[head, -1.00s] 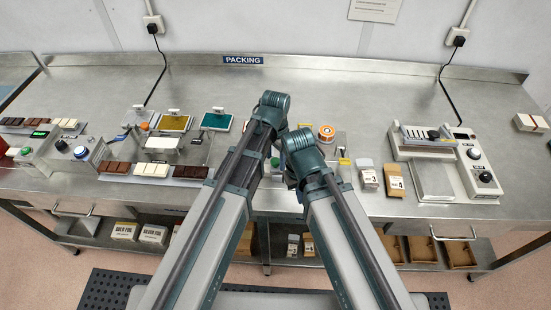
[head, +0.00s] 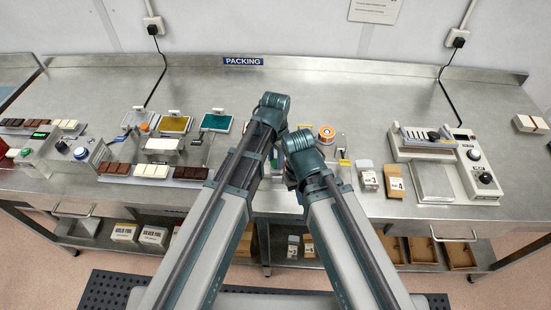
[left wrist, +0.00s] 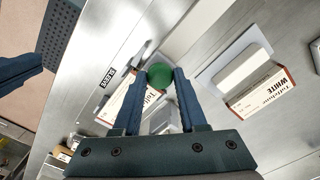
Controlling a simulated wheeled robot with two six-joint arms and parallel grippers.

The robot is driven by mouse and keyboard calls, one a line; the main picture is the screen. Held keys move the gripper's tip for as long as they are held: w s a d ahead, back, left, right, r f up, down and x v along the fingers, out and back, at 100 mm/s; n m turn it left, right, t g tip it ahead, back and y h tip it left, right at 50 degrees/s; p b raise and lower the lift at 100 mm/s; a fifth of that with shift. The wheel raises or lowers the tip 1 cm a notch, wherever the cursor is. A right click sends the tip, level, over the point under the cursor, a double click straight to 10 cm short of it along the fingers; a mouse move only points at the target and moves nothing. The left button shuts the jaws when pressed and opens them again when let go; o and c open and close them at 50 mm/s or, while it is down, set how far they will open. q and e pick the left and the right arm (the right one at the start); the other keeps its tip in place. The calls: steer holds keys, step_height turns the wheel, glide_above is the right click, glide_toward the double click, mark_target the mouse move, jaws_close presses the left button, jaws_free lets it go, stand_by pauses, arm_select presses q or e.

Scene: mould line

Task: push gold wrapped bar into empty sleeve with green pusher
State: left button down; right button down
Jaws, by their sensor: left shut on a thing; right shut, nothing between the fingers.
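My left gripper (left wrist: 161,78) is shut on the green pusher (left wrist: 160,76), whose round green end shows between the fingers in the left wrist view. A white sleeve with red edging and "Toffolone" lettering (left wrist: 122,104) lies beside and partly behind the left finger, next to a "SLEEVE" label (left wrist: 107,77). My right gripper (left wrist: 22,74) shows only in part at the left edge of that view, apart from the sleeve and empty. In the head view my arms cover most of this spot. I cannot make out the gold wrapped bar.
A "Toffolone WHITE" sleeve (left wrist: 262,95) lies right of the pusher beside a pale block (left wrist: 241,70).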

arm_select(q)
steer(key=shift+a, duration=0.1)
stand_by(0.6)
steer(key=a, duration=1.4)
steer(key=shift+w+a, duration=0.25)
steer(key=shift+a, duration=0.15)
arm_select(e)
steer(key=shift+d, duration=0.1)
arm_select(q)
steer(key=c, duration=0.8)
jaws_free()
steer(key=shift+a, duration=0.1)
steer(key=o, duration=0.4)
steer(key=shift+a, duration=0.1)
steer(key=shift+c, duration=0.2)
steer(key=shift+r, duration=0.1)
arm_select(e)
steer(key=shift+r, duration=0.1)
